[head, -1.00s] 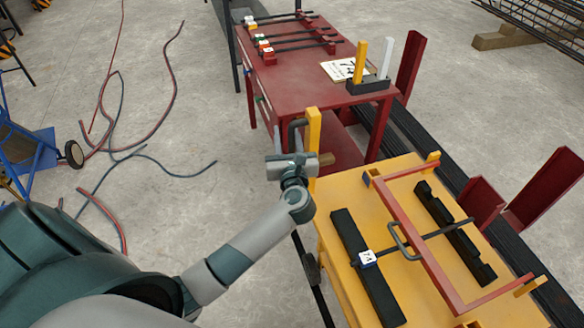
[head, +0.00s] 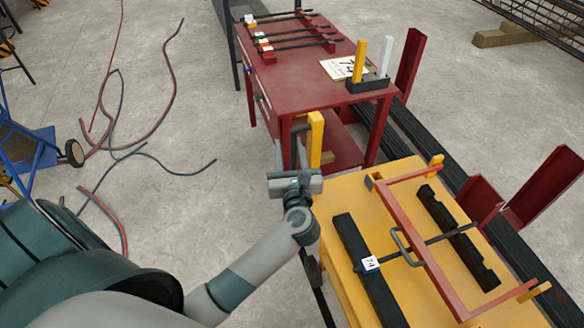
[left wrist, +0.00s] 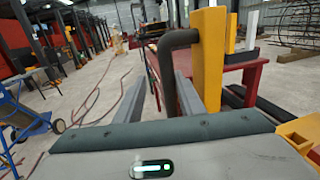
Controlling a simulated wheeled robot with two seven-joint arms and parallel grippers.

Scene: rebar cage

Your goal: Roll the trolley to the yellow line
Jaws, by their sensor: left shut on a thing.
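The trolley (head: 337,205) is a yellow-topped cart at the lower right of the head view. It carries black notched blocks, an orange-red frame and a dark bar with a white tag. At its far left corner stands a yellow post (head: 315,140) with a dark bent handle (left wrist: 180,40), clear in the left wrist view. My left gripper (head: 290,150) is at this handle. Its two grey fingers close on the handle's upright part, beside the yellow post. My right gripper is not in view. I cannot make out a yellow line on the floor.
A red table (head: 300,72) with bars and a block holder (head: 369,85) stands just beyond the trolley. Dark beams (head: 408,130) with red uprights (head: 545,187) run along the right. Hoses (head: 150,160) and a blue cart (head: 35,150) lie left. Grey floor between is open.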

